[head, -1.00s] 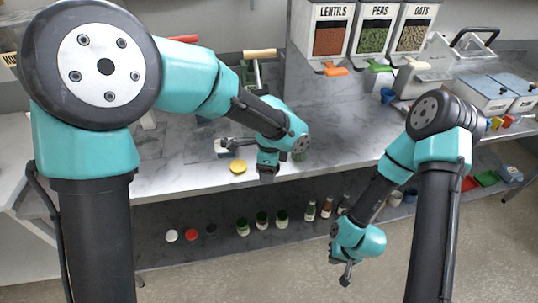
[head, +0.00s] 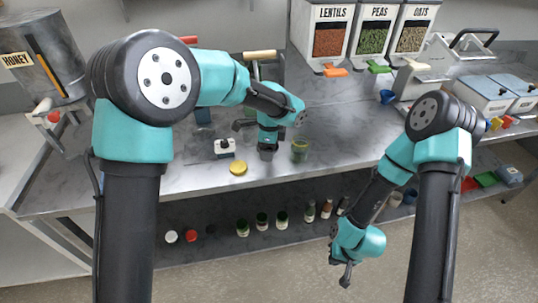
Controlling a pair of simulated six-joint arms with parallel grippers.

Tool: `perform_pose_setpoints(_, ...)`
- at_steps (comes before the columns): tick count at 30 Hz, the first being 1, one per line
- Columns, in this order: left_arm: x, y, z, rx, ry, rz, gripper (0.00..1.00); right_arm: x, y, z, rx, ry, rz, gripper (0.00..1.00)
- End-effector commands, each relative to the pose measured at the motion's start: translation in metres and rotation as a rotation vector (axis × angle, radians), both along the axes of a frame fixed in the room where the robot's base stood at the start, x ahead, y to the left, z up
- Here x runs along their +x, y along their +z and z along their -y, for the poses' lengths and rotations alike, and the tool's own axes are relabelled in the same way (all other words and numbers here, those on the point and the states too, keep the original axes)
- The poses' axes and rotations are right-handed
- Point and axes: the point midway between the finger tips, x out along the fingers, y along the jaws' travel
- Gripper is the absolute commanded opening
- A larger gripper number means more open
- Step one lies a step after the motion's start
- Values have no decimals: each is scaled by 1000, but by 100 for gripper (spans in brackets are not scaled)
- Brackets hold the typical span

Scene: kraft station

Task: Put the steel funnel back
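I cannot make out the steel funnel for certain in the head view. My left gripper (head: 268,149) points down over the marble counter (head: 330,130), between a white box with a black knob (head: 225,147) and a glass jar with green contents (head: 300,150). Its fingers are too small and dark to tell whether they are open or hold anything. My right gripper (head: 346,274) hangs low in front of the counter, away from the objects; its finger opening is unclear.
A yellow lid (head: 238,168) lies near the counter's front edge. Dispensers for lentils (head: 328,38), peas and oats stand at the back. A honey tank (head: 42,58) is at the left. Several jars and bottles, one a green-topped jar (head: 262,220), stand on the lower shelf.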

Motion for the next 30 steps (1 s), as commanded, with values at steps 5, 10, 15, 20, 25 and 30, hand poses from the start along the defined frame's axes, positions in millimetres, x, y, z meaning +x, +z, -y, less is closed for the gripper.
perform_pose_setpoints(5,-2,-27,0,2,-2,-6,49,0,0,0,0,0,0,0)
perform_pose_setpoints(10,-2,-33,0,2,-1,-4,49,0,0,0,0,0,0,0)
perform_pose_setpoints(15,-2,-33,0,2,-1,-4,49,0,0,0,0,0,0,0)
perform_pose_setpoints(20,-2,-36,0,2,-1,-4,74,0,0,0,0,0,0,0)
perform_pose_setpoints(25,-2,-35,0,2,-1,-4,91,0,0,0,0,0,0,0)
perform_pose_setpoints(30,-2,-35,0,2,-1,-4,99,0,0,0,0,0,0,0)
